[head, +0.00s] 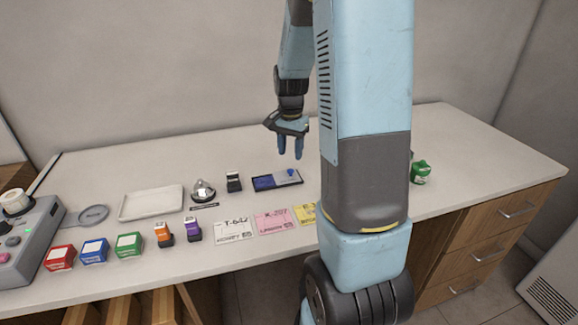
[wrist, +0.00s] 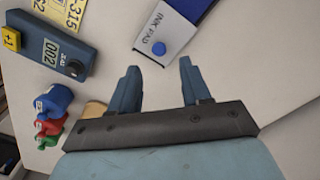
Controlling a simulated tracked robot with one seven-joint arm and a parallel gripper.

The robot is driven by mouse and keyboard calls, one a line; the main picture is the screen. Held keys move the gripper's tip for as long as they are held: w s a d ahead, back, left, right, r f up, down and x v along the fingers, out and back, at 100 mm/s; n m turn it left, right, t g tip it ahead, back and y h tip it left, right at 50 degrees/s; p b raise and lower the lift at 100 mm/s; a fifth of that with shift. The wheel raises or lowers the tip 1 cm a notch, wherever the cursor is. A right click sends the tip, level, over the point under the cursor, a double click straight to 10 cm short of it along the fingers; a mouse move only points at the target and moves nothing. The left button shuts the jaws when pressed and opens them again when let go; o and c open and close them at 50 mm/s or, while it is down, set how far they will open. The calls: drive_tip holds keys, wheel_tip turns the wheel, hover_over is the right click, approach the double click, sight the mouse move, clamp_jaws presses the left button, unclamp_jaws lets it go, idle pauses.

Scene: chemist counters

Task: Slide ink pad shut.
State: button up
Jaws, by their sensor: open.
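The ink pad (head: 265,183) lies on the counter right of the middle, a dark tray with a blue pad showing on its left part. Its grey sliding lid (head: 285,175) with a blue knob (head: 291,171) covers only the right part, so it stands partly open. In the wrist view the lid (wrist: 155,22), marked INK PAD, and its round blue knob (wrist: 159,48) show at the top, beyond the fingers. My gripper (head: 290,155) is open and empty, pointing down above and behind the pad; its two fingers also show in the wrist view (wrist: 157,82).
A small black stamp (head: 234,182) and a bell (head: 203,191) stand left of the pad. Coloured stamps (head: 193,230) and paper cards (head: 234,230) lie in front. In the wrist view, a dark blue device (wrist: 50,43) and coloured bottles (wrist: 53,103) are left of the fingers.

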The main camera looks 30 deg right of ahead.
sight(290, 170)
drive_tip(key=shift+f, duration=3.05)
drive_tip(key=shift+c, duration=0.3)
clamp_jaws()
